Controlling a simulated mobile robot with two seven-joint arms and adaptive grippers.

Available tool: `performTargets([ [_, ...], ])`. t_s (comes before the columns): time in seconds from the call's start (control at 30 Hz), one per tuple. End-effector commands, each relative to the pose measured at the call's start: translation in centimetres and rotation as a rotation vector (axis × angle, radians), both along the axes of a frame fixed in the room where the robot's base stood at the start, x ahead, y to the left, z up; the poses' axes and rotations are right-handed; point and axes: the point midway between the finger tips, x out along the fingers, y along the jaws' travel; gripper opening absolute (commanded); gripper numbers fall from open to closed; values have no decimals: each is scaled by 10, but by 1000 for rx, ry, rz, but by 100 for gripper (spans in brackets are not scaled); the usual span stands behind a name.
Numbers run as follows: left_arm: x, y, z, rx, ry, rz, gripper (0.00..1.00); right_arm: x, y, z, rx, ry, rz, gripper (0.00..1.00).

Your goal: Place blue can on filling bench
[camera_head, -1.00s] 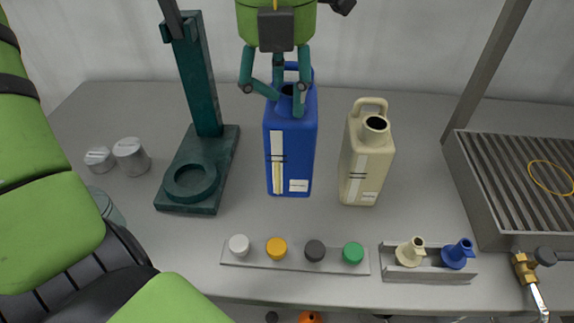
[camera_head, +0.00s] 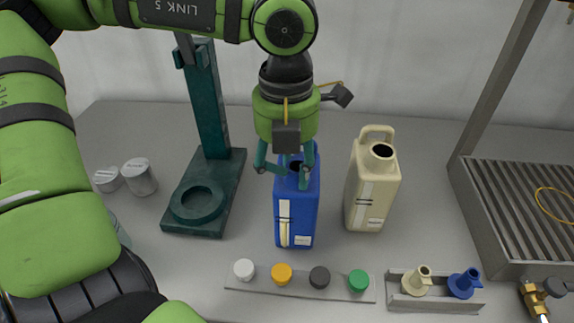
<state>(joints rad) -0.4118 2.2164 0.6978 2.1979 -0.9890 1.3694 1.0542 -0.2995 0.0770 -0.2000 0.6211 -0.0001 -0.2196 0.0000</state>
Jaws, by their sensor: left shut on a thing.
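The blue can (camera_head: 297,212) stands upright on the grey filling bench (camera_head: 140,240), or very close above it; I cannot tell if its base touches. My left gripper (camera_head: 287,178) comes down from above and is shut on the blue can at its top handle, which the fingers partly hide. A cream can (camera_head: 371,190) stands upright just to the right of the blue can, apart from it. My right gripper is not in view.
A dark green stand (camera_head: 211,140) with a round ring is left of the blue can. A cap strip (camera_head: 300,284) and a funnel holder (camera_head: 432,303) lie in front. Metal tins (camera_head: 140,177) stand at left, a slatted grate (camera_head: 520,205) at right.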

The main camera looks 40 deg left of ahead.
Motion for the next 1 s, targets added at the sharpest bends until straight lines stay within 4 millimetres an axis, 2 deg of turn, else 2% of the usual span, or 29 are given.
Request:
performTargets([
  [0.07, 1, 0, -2, 0, -4, 0, 0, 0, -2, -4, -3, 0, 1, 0],
  [0.1, 0, 0, -2, 0, -1, 0, 53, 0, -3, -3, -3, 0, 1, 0],
  [0.17, 0, 0, -1, 0, 0, 0, 74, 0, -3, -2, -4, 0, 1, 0],
  [0.47, 0, 0, -1, 0, 0, 0, 74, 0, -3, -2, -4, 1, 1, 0],
  [0.63, 1, 0, 7, 2, -4, 1, 74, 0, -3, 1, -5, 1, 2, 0],
  [0.77, 1, 0, 30, 1, -7, 2, 74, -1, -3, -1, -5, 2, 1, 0],
  [1.0, 0, 0, 83, 3, -5, 1, 74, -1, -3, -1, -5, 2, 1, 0],
])
